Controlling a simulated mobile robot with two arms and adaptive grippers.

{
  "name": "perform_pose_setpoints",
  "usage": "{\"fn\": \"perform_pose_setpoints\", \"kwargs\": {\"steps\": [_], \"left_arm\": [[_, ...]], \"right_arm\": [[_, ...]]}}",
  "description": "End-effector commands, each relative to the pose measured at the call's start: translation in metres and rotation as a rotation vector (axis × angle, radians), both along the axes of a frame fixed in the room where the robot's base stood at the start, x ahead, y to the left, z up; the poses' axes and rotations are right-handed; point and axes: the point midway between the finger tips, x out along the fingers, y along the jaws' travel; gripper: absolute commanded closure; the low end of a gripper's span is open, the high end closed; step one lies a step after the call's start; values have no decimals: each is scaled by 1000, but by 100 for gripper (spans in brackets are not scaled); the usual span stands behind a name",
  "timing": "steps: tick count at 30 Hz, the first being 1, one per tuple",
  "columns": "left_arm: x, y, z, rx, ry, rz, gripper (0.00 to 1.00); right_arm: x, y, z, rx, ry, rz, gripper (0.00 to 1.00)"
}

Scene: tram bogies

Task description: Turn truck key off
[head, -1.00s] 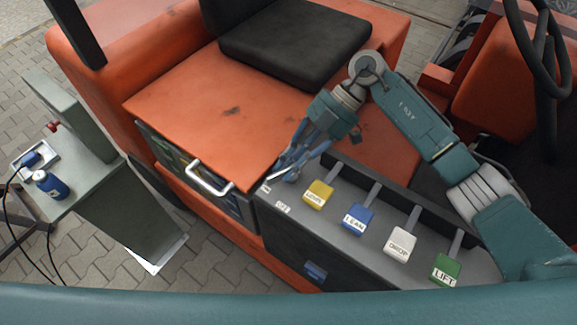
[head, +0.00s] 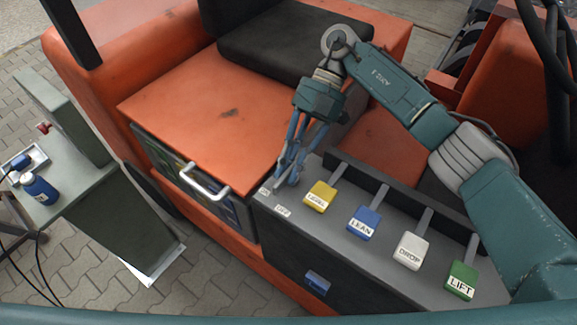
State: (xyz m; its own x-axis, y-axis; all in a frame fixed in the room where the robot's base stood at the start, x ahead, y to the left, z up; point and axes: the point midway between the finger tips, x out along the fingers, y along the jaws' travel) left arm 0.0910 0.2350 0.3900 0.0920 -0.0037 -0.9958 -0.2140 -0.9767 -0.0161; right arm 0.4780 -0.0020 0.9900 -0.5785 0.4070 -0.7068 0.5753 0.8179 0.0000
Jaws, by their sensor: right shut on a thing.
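My right gripper (head: 284,182) reaches down to the left end of the grey control panel (head: 292,232), beside the white ON label (head: 265,190) and OFF label (head: 283,210). Its blue fingers are shut on the truck key, which is mostly hidden between them, so I cannot read which way it points. The fingers come down steeply, tilted a little. My left gripper is not in view.
A row of levers stands right of the fingers: yellow (head: 320,195), blue LEAN (head: 364,222), white DROP (head: 411,250) and green LIFT (head: 462,281). An orange box (head: 205,110) with a drawer handle (head: 204,182) lies to the left. A black seat (head: 290,45) is behind.

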Motion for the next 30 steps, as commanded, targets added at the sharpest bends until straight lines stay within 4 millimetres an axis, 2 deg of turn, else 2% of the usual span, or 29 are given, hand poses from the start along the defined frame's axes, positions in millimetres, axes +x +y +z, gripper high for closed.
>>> {"fn": "perform_pose_setpoints", "kwargs": {"steps": [6, 7, 9, 10, 22, 26, 30], "left_arm": [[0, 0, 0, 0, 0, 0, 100], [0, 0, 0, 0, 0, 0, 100], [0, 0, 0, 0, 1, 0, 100], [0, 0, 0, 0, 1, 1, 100], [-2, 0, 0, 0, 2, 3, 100], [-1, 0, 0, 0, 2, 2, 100], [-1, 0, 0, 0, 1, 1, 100]], "right_arm": [[-1, 0, -2, -2, 0, 2, 100], [-1, 0, -2, -2, 0, 2, 80], [-1, 0, -1, -2, 0, 1, 66], [-1, 0, -1, -2, 0, 1, 65], [5, -3, 5, -2, -1, -2, 65], [18, -12, 21, -2, -3, -3, 65], [38, -25, 46, -2, -3, -4, 65]]}}
